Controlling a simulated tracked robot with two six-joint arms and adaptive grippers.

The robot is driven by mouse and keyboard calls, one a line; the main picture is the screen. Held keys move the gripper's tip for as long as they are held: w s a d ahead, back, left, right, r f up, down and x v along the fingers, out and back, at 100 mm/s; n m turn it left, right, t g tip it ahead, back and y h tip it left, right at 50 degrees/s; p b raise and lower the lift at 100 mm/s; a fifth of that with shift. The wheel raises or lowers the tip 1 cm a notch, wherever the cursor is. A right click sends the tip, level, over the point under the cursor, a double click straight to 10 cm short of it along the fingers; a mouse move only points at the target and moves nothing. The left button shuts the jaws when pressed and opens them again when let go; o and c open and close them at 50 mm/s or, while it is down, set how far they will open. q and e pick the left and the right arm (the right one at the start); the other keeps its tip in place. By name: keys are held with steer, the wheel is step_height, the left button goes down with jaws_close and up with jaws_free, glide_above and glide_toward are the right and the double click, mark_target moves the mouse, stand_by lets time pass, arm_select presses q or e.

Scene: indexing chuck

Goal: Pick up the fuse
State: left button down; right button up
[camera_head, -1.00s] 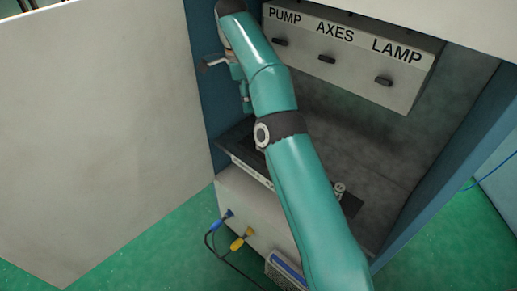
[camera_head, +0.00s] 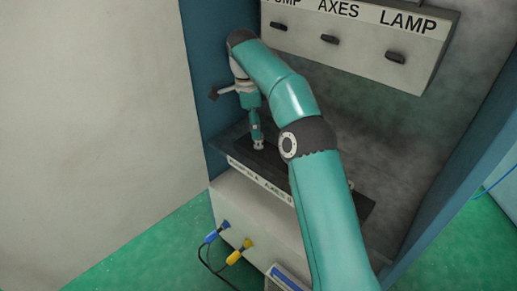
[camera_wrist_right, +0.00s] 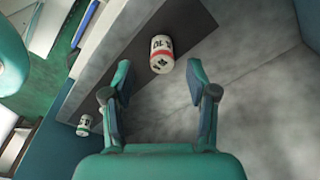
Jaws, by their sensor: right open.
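In the right wrist view, a white fuse with a red band and dark print (camera_wrist_right: 162,55) is on a dark strip (camera_wrist_right: 130,62), just beyond the fingertips. My right gripper (camera_wrist_right: 159,78) is open and empty, its fingers apart on either side of the line to this fuse. A white fuse with a green band (camera_wrist_right: 84,125) is at lower left, and another pale piece is mostly hidden behind the left finger. In the head view my right gripper (camera_head: 257,143) points down over the dark shelf strip; its fingertips are too small to read. My left gripper is not in view.
A switch box (camera_head: 355,50) labelled AXES and LAMP hangs on the back wall. The shelf (camera_head: 225,148) has a labelled front edge. Blue (camera_head: 210,237) and yellow (camera_head: 239,252) plugs with cable are below. Blue cabinet walls (camera_head: 205,70) close in both sides.

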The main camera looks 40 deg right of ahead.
mark_target(259, 144)
steer(key=f+b, duration=0.2)
steer(key=f, duration=0.1)
steer(key=d+f+b, duration=0.1)
steer(key=shift+s+f+b, duration=0.2)
steer(key=shift+f+b, duration=0.1)
steer(key=shift+f, duration=0.1)
steer(key=shift+r, duration=0.1)
jaws_close()
